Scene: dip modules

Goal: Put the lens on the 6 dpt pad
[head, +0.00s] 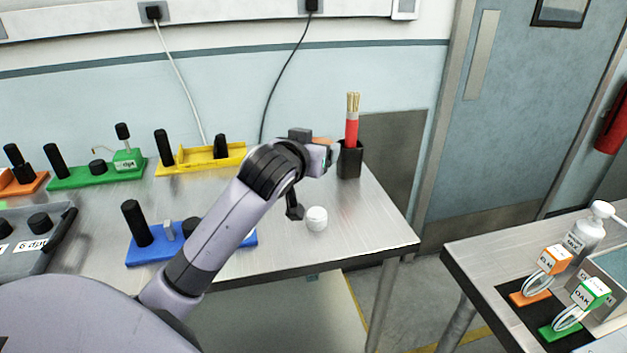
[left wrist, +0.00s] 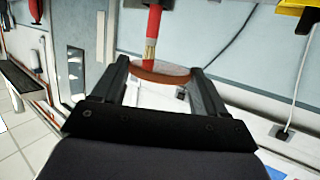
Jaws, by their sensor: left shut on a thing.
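The lens (left wrist: 160,73) is a round disc with a brownish rim, and my left gripper (left wrist: 160,80) is shut on it by its edges. In the head view my left gripper (head: 325,150) is in the air over the right part of the steel table, beside a black cup. The lens is only partly visible there. The 6 dpt pad (head: 40,222) is a round black pad in the grey tray at the far left, behind a white "6 dpt" label (head: 32,244). The gripper is far to the right of it. My right gripper is not in view.
The black cup (head: 350,163) holds a red-handled brush (head: 352,122). A white round jar (head: 316,219) stands near the front edge. Blue (head: 150,252), yellow (head: 200,159) and green (head: 75,178) bases carry black posts. My left arm hides part of the blue base.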

